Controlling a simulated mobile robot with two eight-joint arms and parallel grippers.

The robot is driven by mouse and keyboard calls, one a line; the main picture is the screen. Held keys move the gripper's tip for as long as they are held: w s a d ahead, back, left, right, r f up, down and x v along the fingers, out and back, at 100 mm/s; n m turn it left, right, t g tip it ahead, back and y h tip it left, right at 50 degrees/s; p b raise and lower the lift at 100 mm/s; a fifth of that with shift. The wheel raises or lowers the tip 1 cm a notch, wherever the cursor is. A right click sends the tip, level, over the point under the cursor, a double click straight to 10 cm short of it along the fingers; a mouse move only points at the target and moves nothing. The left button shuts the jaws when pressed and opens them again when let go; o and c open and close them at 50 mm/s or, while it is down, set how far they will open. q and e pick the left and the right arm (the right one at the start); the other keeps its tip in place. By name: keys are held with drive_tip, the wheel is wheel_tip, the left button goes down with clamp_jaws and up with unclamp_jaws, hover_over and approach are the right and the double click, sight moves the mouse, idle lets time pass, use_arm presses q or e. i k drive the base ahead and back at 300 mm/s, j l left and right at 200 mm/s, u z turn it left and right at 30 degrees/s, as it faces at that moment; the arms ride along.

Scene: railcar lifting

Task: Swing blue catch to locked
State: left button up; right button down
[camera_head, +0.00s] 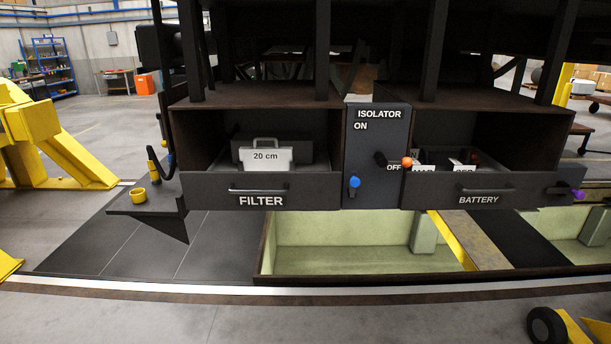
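The blue catch (355,182) is a small blue knob low on the dark isolator panel (365,140), between the two drawers. A short dark part shows just below the knob, and it is too small to tell its exact position. The filter drawer (230,197) is to its left, with a grey handle and the label FILTER. No label for the catch can be read. Neither of my grippers is in view.
The isolator lever's orange knob (407,161) points right, beside OFF. The battery drawer (520,187) has a purple catch (577,194) at its right end. An open pit (370,235) lies below the drawers.

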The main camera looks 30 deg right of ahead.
sight(354, 181)
drive_tip(key=z, duration=1.3)
